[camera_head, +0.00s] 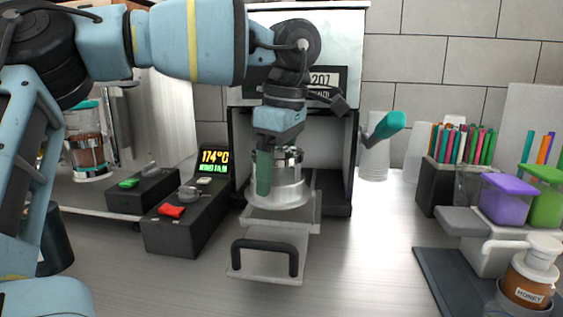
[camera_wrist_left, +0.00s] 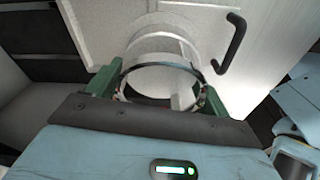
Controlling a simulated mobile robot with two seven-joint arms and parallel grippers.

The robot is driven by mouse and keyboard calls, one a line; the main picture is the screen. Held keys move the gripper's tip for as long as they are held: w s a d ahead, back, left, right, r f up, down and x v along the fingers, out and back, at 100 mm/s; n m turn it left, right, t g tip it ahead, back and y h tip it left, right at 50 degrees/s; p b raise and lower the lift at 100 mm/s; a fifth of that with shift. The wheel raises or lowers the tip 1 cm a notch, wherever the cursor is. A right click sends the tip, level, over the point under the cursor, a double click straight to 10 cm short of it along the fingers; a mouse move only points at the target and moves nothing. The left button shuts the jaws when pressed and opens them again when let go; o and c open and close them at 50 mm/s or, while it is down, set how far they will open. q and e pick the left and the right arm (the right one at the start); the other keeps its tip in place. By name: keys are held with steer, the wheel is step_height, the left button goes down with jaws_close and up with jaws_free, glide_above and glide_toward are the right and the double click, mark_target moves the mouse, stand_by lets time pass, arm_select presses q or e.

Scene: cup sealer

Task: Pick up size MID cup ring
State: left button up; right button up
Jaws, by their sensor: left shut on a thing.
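The cup ring (camera_head: 288,181) is a silvery metal ring at the sealer's pulled-out tray. My left gripper (camera_head: 264,172) is at the ring, its green fingers pointing down, and is shut on it. In the left wrist view the ring (camera_wrist_left: 160,62) lies between the two green fingers (camera_wrist_left: 160,92), with a pale round opening of the tray visible through and beyond it. I cannot tell whether the ring is clear of the tray. No size mark on the ring is legible. My right gripper is not in view.
The sliding tray (camera_head: 262,260) with a black handle sticks out from the cup sealer (camera_head: 345,150). Black control boxes (camera_head: 188,220) stand to the left. A straw holder (camera_head: 450,180), a purple-lidded container (camera_head: 505,198) and a honey pump bottle (camera_head: 530,272) stand right. The front middle counter is clear.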

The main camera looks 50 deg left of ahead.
arm_select(q)
steer(key=s+d, duration=0.2)
steer(key=s, duration=0.1)
steer(key=s+d, duration=0.3)
steer(key=s+d+b, duration=0.1)
steer(key=s+d, duration=0.1)
steer(key=shift+s+d, duration=0.2)
steer(key=shift+s, duration=0.2)
